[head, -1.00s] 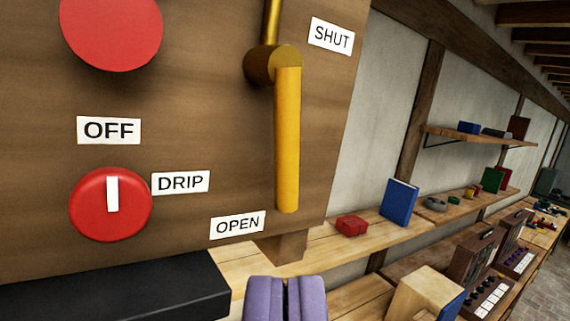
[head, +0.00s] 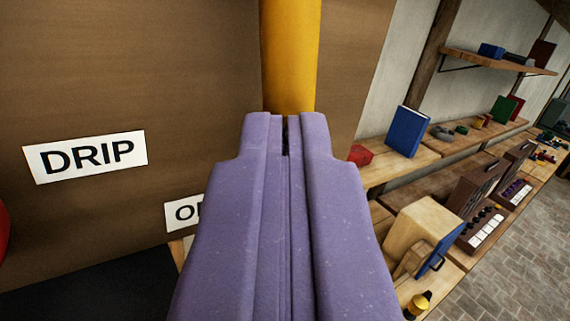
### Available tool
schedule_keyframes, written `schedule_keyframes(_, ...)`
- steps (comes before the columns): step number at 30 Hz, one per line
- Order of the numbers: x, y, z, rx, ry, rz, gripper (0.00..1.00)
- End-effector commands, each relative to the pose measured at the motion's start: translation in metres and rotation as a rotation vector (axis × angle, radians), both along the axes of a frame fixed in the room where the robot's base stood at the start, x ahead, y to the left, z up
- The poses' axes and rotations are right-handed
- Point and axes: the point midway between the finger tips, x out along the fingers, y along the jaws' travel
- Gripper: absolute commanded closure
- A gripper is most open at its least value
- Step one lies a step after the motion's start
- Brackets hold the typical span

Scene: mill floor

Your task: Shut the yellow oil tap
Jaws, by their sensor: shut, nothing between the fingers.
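The yellow tap lever (head: 291,55) hangs straight down in front of the brown wooden panel (head: 150,70), at the top middle of the head view. Its upper end is out of view and its lower end is hidden behind my gripper. My purple gripper (head: 287,122) is shut and empty, its tips at the lower part of the lever. I cannot tell whether they touch it. A partly covered label, its first letter O, (head: 182,214) is left of my gripper. The DRIP label (head: 85,156) is farther left.
A red knob (head: 3,232) shows at the left edge, above a black surface (head: 100,285). Brick floor (head: 510,270) lies at the lower right.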

Motion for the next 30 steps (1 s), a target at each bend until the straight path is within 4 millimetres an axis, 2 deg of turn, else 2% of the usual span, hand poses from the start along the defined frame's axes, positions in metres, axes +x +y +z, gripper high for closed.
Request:
schedule_keyframes(20, 0.005, -0.007, -0.005, -0.095, -0.071, -0.001, 1.00)
schedule_keyframes(30, 0.015, -0.021, -0.010, -0.287, -0.210, -0.002, 1.00)
